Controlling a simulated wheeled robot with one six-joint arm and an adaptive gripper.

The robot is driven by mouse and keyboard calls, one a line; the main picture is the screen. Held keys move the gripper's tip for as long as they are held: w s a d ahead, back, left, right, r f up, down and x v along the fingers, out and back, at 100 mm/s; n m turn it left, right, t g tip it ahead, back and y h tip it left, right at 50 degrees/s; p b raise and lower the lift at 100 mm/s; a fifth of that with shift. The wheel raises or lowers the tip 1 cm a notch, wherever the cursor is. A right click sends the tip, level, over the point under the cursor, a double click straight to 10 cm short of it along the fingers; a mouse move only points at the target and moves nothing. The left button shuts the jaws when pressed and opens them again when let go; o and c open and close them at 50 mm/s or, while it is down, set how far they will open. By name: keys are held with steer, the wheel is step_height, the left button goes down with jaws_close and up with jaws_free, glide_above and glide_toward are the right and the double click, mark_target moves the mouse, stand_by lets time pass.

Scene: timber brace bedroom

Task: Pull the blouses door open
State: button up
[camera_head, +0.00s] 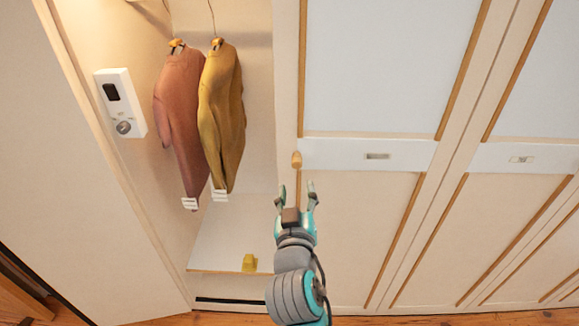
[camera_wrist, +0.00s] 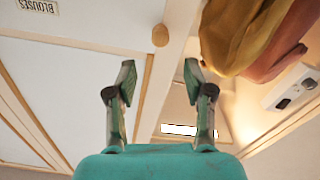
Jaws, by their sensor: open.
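The blouses door (camera_head: 350,230) is a cream panel with a pale upper inset and wooden strips. It looks flush with the door to its right. Its small round wooden knob (camera_head: 296,160) is near its left edge, and also shows at the top of the wrist view (camera_wrist: 160,35). A label reading BLOUSES (camera_wrist: 37,6) shows upside down in the wrist view; in the head view its label plate (camera_head: 377,156) is too small to read. My gripper (camera_head: 295,189) is open and empty, just below the knob in the head view. In the wrist view the fingers (camera_wrist: 159,72) point toward the knob, apart from it.
Left of the door is an open compartment with a reddish garment (camera_head: 180,110) and a mustard garment (camera_head: 222,115) hanging. A white box with a dial (camera_head: 121,103) is on the side wall. Another closed door (camera_head: 500,220) stands right.

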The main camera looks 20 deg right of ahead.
mark_target(297, 165)
steer(key=x, duration=1)
steer(key=shift+w+d, duration=0.1)
steer(key=shift+w, duration=0.3)
jaws_close()
